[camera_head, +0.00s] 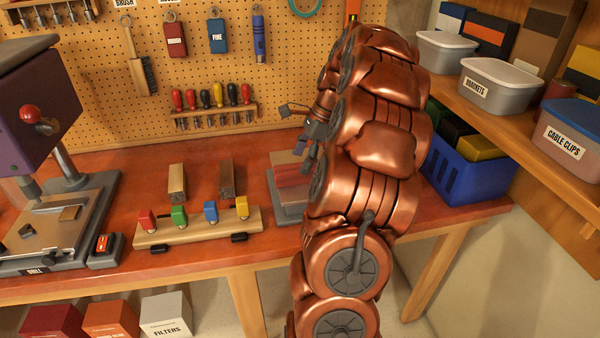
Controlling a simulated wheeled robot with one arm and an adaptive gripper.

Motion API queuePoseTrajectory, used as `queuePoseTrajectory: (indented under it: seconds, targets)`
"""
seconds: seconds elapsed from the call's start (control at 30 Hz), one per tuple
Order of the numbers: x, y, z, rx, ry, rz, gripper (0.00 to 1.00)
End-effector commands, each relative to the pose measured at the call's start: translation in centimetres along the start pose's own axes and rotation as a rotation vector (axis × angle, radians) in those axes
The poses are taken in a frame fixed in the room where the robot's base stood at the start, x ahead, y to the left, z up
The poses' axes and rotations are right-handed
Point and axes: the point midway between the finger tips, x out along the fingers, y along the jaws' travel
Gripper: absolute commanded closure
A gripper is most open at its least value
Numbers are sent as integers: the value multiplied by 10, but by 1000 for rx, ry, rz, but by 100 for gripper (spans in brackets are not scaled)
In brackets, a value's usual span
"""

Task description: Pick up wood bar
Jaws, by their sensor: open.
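Two short wooden bars are on the red-brown workbench (278,250), behind the board with coloured clamps. The lighter bar (177,184) is on the left and the darker bar (227,180) is on the right. I cannot tell which one the task names. My gripper (293,127) is open and empty, above the back of the bench and to the right of both bars. It is apart from them. My copper arm hides part of the gripper and the bench behind it.
The clamp board (198,229) stands in front of the bars. A drill press (60,225) is at the left. A grey block-like device (290,195) sits right of the bars, partly hidden by my arm. A blue crate (468,175) and shelf bins (492,85) are at the right.

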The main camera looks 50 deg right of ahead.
Motion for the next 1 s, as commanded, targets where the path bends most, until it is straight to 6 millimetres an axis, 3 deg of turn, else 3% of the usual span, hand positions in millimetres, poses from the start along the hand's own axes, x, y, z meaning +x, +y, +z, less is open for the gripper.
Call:
queuePoseTrajectory:
  seconds: [0.5, 1.0]
  targets:
    - [46, 0, 6, -1, 0, -1, 25]
    - [49, 0, 5, 0, 1, -2, 25]
